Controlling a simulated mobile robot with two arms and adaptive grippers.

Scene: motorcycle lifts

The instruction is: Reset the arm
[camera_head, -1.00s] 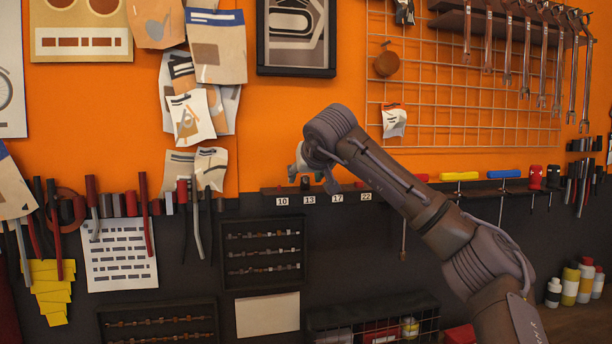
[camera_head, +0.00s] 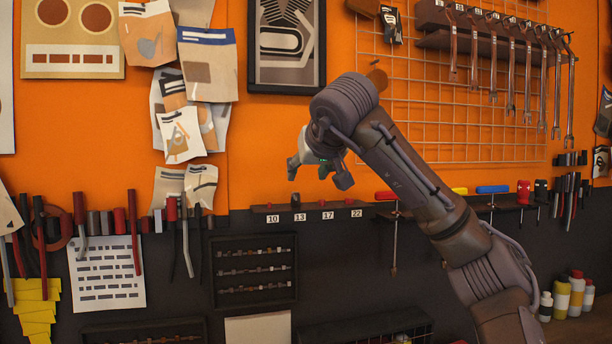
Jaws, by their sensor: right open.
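My right arm comes in from the lower right and is bent up and to the left. Its gripper (camera_head: 308,168) points away from the camera, toward the orange wall, partly hidden behind the wrist. The visible fingers stand apart and nothing shows between them. It appears above the numbered tool ledge (camera_head: 327,216) in the picture; I cannot tell how far it is from the wall. My left gripper is not in view.
Wrenches (camera_head: 510,75) hang on a wire grid (camera_head: 430,130) behind the arm. Pliers (camera_head: 185,230) hang at left, above a dark bit rack (camera_head: 252,271). Bottles (camera_head: 576,294) stand on the counter at lower right.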

